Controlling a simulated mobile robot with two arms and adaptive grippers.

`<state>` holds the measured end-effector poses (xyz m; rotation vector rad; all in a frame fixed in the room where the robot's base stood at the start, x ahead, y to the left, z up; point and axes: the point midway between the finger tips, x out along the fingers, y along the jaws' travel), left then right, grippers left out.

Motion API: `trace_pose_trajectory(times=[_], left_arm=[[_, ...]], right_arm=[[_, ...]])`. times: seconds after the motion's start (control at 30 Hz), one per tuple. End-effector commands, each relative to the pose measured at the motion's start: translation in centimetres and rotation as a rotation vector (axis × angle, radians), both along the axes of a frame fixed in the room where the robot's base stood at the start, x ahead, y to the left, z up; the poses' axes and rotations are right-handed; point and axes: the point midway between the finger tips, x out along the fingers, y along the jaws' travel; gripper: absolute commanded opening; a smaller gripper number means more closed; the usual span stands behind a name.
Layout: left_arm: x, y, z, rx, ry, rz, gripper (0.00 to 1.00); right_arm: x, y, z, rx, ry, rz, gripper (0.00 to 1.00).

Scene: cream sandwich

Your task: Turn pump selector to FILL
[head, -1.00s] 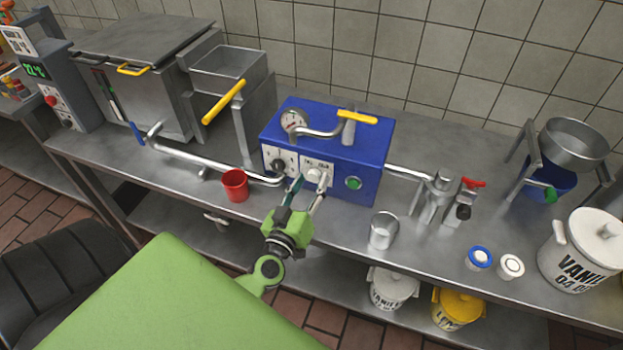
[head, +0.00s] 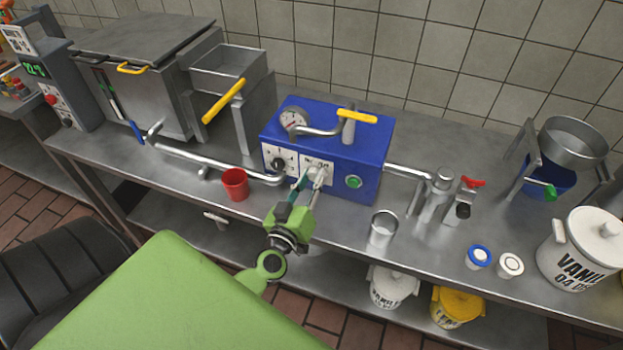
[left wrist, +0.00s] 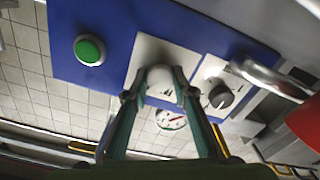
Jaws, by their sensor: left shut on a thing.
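The blue pump box (head: 345,155) stands on the steel counter with two white dial plates on its front. My left gripper (head: 309,182) is at the right-hand plate, its fingers closed around a pale selector knob (left wrist: 163,80). The fingers hide most of this knob in the head view. In the left wrist view the lettering on its plate (left wrist: 150,52) is mostly hidden, and I cannot read the position. A dark knob (left wrist: 222,96) on the other plate is free. My right gripper is not in view.
A green button (head: 354,182) is right of the plates. A red cup (head: 235,184) stands left of my gripper, below a steel pipe (head: 215,164). A metal cup (head: 382,228) stands to the right. A yellow-handled lever (head: 357,117) tops the box.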

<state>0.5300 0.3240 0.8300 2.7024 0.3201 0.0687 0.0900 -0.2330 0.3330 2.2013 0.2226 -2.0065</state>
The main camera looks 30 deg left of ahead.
Motion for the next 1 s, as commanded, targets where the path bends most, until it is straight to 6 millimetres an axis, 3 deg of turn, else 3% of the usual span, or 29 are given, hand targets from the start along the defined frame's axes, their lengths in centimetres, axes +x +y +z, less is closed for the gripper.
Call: trace_pose_trajectory(times=[1.0], left_arm=[[-0.03,0.01,-0.16,-0.849,-0.202,0.001,0.03]], right_arm=[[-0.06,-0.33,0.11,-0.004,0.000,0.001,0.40]])
